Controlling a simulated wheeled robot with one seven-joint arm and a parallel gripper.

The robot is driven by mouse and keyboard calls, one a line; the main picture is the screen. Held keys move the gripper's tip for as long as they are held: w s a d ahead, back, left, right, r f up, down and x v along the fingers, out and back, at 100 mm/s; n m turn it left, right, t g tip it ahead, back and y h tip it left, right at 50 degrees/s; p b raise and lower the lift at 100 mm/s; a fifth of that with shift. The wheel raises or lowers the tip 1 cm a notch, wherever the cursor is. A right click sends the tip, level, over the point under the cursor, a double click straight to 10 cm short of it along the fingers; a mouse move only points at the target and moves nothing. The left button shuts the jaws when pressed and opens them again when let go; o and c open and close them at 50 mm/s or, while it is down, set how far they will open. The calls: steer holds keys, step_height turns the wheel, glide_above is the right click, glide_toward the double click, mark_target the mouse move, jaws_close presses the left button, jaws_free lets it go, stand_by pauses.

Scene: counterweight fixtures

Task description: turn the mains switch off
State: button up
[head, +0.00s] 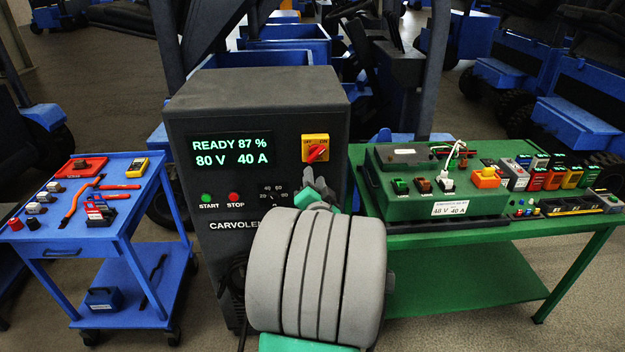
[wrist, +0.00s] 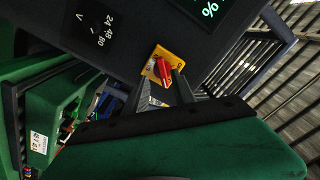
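The mains switch (head: 316,150) is a red rotary handle on a yellow plate, on the upper right front of the dark grey charger (head: 262,88). The plate reads OFF at left and ON at right; the handle slants up toward the ON side. In the wrist view the red handle (wrist: 164,72) shows at the fingertips. My gripper (head: 314,172) is just below the switch in the head view. In the wrist view my gripper (wrist: 163,80) has its fingers apart, with the handle between or just beyond the tips; I cannot tell whether they touch it.
The charger display (head: 231,152) reads READY 87 %, 80 V 40 A. START (head: 207,199) and STOP (head: 234,198) buttons sit below it. A blue cart (head: 85,235) with tools stands left. A green table (head: 560,225) with electrical gear stands close on the right.

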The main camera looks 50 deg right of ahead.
mark_target(312, 159)
steer(key=b+x, duration=0.1)
steer(key=x, duration=0.7)
steer(key=shift+w+d+f, duration=0.15)
steer(key=shift+w, duration=0.15)
steer(key=shift+d+r, duration=0.1)
steer(key=shift+r, duration=0.35)
